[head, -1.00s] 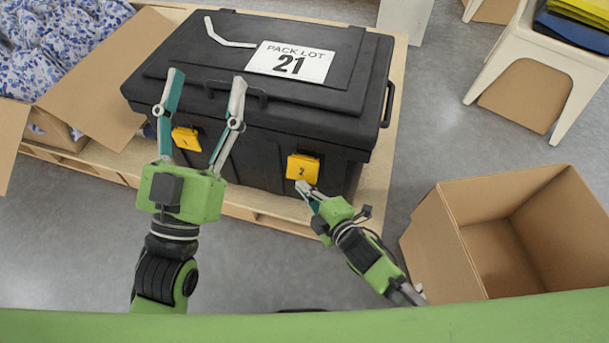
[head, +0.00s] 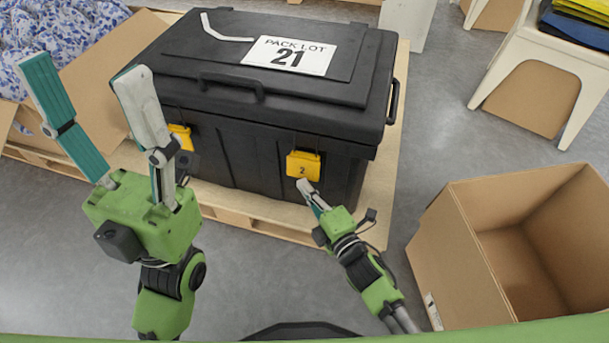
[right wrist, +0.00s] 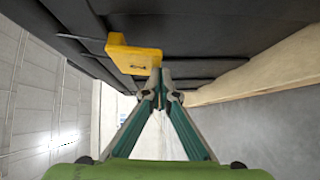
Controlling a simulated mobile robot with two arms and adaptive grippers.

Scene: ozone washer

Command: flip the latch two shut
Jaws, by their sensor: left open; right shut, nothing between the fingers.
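The black chest (head: 260,80) stands closed on a wooden pallet. Latch two, a yellow tab marked 2 (head: 303,165), is on its front face at the right. In the right wrist view the yellow latch (right wrist: 133,57) stands out from the chest wall. My right gripper (head: 303,184) is shut and empty, its tips at the latch's lower edge; contact is hard to tell. It also shows in the right wrist view (right wrist: 162,75). Latch one (head: 182,136), also yellow, is partly hidden behind my left gripper (head: 84,75), which is open, raised and empty at the left.
An open cardboard box (head: 455,260) stands on the floor at the right. Another cardboard box (head: 95,85) with blue-patterned cloth is at the far left. The pallet (head: 250,217) edges the chest's front. A white stool (head: 500,70) is at the back right.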

